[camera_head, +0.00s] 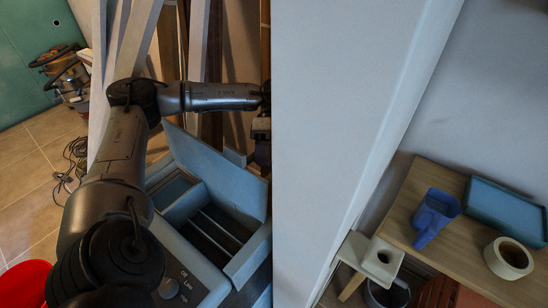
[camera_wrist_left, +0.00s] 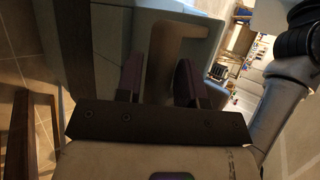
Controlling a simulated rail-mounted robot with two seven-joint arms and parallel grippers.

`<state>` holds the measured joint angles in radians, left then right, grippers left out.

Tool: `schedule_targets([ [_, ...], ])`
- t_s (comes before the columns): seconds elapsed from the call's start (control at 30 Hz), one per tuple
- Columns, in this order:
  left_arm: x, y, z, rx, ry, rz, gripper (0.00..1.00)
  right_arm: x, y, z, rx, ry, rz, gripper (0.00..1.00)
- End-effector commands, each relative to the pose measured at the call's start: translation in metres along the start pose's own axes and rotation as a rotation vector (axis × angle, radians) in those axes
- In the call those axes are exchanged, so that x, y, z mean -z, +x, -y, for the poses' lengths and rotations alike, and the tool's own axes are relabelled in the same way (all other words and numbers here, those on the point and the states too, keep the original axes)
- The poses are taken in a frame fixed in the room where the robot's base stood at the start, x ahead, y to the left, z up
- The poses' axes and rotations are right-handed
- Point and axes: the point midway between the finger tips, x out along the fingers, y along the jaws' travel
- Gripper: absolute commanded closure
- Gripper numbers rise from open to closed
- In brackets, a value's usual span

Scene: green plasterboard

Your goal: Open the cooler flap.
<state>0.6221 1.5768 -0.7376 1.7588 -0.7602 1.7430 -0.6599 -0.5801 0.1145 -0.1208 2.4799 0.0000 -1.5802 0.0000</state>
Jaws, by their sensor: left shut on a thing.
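The blue-grey cooler (camera_head: 190,258) stands at lower centre in the head view, with a dial marked Off and Low on its front. Its flap (camera_head: 218,172) is raised and tilted, and slatted openings show below it. My left arm reaches over the cooler from the left. My left gripper (camera_head: 262,138) is at the flap's upper right side, partly cut off by the pale wall edge. The exact contact is dark. My right gripper is not in view.
A pale wall panel (camera_head: 335,110) stands close right of the cooler. A red bucket (camera_head: 25,285) is at lower left. Boards lean behind the cooler.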

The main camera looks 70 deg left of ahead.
Motion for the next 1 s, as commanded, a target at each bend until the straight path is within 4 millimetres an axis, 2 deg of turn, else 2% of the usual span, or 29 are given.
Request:
schedule_targets([
  [0.03,0.004,0.005,-0.006,0.001,-0.010,-0.007,1.00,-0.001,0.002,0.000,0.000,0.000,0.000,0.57],
  [0.37,0.004,0.005,-0.008,0.000,-0.009,-0.001,1.00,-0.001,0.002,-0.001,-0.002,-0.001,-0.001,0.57],
  [0.4,0.004,0.005,-0.008,0.000,-0.009,-0.001,0.63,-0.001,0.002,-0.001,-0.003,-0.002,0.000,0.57],
  [0.57,0.004,0.005,-0.007,-0.001,-0.008,0.000,0.47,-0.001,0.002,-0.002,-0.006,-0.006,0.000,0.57],
  [0.87,0.002,0.000,-0.004,-0.002,-0.005,0.001,0.47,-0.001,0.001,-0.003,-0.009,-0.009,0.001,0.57],
  [1.0,0.001,-0.015,-0.004,-0.004,-0.004,0.003,0.47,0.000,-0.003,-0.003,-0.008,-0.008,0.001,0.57],
])
